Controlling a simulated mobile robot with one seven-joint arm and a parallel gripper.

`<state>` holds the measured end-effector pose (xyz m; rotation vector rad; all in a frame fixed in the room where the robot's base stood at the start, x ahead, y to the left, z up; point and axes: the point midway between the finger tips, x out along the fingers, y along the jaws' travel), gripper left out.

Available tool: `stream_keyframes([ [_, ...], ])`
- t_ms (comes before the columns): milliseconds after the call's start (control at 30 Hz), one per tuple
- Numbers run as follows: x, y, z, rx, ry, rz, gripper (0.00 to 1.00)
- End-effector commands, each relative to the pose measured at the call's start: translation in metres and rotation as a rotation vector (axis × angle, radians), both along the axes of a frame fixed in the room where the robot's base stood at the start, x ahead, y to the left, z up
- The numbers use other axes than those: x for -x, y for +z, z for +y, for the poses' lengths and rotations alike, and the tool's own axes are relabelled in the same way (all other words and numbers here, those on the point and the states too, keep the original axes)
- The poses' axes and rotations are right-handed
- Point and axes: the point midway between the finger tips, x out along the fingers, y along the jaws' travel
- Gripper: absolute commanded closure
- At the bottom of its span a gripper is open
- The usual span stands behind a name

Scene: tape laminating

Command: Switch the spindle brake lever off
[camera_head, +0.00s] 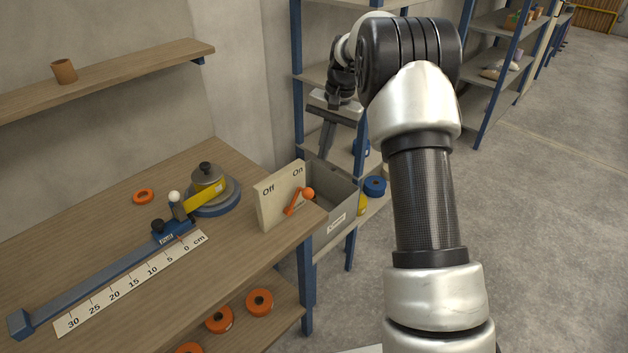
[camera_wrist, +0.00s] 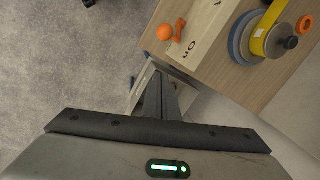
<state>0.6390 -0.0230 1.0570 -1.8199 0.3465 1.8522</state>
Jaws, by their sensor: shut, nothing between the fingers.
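The spindle brake lever (camera_head: 299,200) is orange with a round knob, mounted on a cream panel (camera_head: 272,207) marked Off at left and On at right. The lever slants up to the right, its knob toward the On side. The panel stands upright at the bench's right end. In the wrist view the orange lever (camera_wrist: 165,32) shows at the top, beside the word On. My gripper (camera_head: 325,154) is shut and empty, pointing down behind and above the panel, apart from the lever. In the wrist view its fingers (camera_wrist: 161,82) are together.
A grey bin (camera_head: 338,192) stands right behind the panel, near my gripper. A tape roll (camera_head: 210,190) on a spindle, a loose orange ring (camera_head: 143,196) and a blue rail with a cm ruler (camera_head: 130,284) are on the wooden bench. A blue-post shelf rack (camera_head: 300,60) stands behind.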

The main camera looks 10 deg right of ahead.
Motion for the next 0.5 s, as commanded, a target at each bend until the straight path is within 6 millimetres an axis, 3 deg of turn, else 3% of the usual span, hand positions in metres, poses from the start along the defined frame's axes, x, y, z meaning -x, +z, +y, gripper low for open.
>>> stream_keyframes([
  [267, 0.0, -0.001, 0.0, 0.0, 0.001, 0.0, 1.0],
  [500, 0.0, -0.03, 0.006, 0.0, 0.002, 0.004, 1.0],
])
